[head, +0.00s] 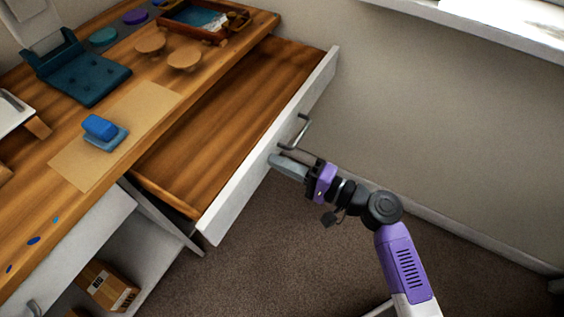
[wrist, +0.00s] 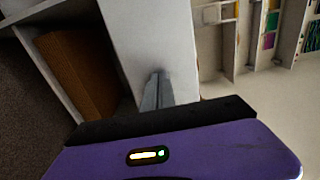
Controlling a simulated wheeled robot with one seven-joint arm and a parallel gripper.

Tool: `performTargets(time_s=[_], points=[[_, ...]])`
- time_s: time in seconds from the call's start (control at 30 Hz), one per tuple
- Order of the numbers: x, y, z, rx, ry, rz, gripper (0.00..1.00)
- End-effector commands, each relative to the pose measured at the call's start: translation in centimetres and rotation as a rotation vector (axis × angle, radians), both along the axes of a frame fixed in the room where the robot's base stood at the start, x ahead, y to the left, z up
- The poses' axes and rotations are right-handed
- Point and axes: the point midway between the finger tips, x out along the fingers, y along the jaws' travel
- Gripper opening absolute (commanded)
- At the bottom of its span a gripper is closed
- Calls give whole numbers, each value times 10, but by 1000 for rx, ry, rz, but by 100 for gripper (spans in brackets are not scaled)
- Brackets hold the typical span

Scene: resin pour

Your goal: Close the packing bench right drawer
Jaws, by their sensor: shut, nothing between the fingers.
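The right drawer (head: 235,115) of the packing bench is pulled well out and looks empty. Its white front (head: 240,185) carries a grey bar handle (head: 299,133). My gripper (head: 275,160) is shut and empty, its fingertips at the outer face of the drawer front, just below the handle. I cannot tell whether they touch it. In the wrist view, the shut fingers (wrist: 156,90) point at a white panel (wrist: 150,35), probably the drawer front. The handle is not clear in that view.
The wooden bench top (head: 160,75) holds a blue block (head: 99,127), round wooden pieces (head: 184,59) and a framed tray (head: 200,20). A cardboard box (head: 107,285) sits on the shelf below. Carpet (head: 290,260) is clear in front of the drawer; a wall stands to the right.

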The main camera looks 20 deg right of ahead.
Motion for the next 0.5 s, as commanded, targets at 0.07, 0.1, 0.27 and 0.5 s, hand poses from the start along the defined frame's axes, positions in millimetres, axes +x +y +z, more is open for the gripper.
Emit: performTargets(time_s=[0.07,0.1,0.27,0.5], points=[[2,1,0,0,0,0,0],[3,2,0,0,0,0,0],[21,15,0,0,-2,0,0],[74,53,-1,1,-5,1,0]])
